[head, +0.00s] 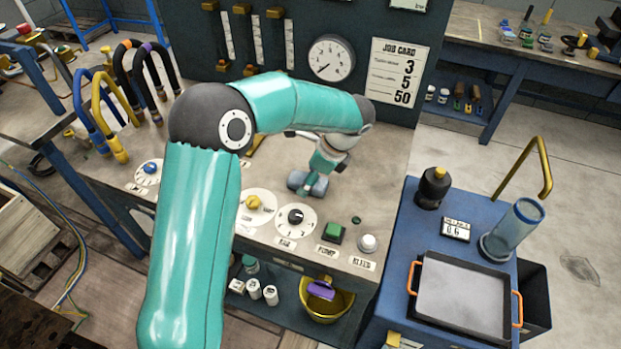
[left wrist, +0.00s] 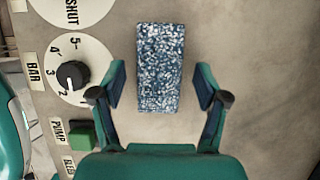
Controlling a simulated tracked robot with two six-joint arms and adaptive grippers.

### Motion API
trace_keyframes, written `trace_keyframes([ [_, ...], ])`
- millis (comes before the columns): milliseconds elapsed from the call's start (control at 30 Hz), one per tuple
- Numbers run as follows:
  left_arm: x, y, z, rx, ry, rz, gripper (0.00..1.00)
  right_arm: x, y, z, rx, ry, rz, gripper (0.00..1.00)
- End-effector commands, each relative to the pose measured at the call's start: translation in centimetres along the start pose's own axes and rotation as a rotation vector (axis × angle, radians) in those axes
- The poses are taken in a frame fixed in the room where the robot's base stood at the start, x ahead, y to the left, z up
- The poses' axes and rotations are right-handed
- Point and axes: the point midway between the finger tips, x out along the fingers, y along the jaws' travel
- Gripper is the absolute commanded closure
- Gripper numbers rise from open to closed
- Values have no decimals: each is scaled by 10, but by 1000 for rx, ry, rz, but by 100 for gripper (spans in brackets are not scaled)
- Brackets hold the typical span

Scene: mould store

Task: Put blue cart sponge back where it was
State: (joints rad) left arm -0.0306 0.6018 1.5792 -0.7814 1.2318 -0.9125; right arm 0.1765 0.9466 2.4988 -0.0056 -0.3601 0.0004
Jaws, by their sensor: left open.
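The blue cart sponge (left wrist: 160,68) is a speckled blue-and-white block in the left wrist view, seen from above on the grey worktop (left wrist: 255,70). My left gripper (left wrist: 161,80) is open, with one finger on each side of the sponge and a visible gap on both sides. In the head view my left gripper (head: 309,178) is low over the worktop, behind the dial panel. A small blue-grey shape is there; sponge and fingers are hard to tell apart. My right gripper is in neither view.
A black-knobbed dial (head: 295,216), a green pump button (head: 333,231) and a white button (head: 367,242) line the worktop's front edge. A blue cart (head: 408,225) with a tray (head: 462,297) stands at right. A yellow bucket (head: 326,308) holding something purple is below.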

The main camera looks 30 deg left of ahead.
Motion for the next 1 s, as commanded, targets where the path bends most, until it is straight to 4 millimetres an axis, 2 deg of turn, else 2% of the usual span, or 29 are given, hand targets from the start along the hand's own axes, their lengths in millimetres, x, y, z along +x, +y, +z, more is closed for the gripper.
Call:
trace_keyframes([
  [167, -28, -1, 0, -2, 3, -6, 26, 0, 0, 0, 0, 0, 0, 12],
  [400, -77, -1, 0, -1, 2, -5, 26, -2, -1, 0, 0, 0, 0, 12],
  [600, -106, 0, 0, -1, 1, -1, 26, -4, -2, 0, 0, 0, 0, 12],
  [767, -115, 0, 0, -1, 0, 1, 26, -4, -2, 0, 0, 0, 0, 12],
  [1000, -115, 0, 1, -1, 0, 1, 26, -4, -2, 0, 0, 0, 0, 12],
])
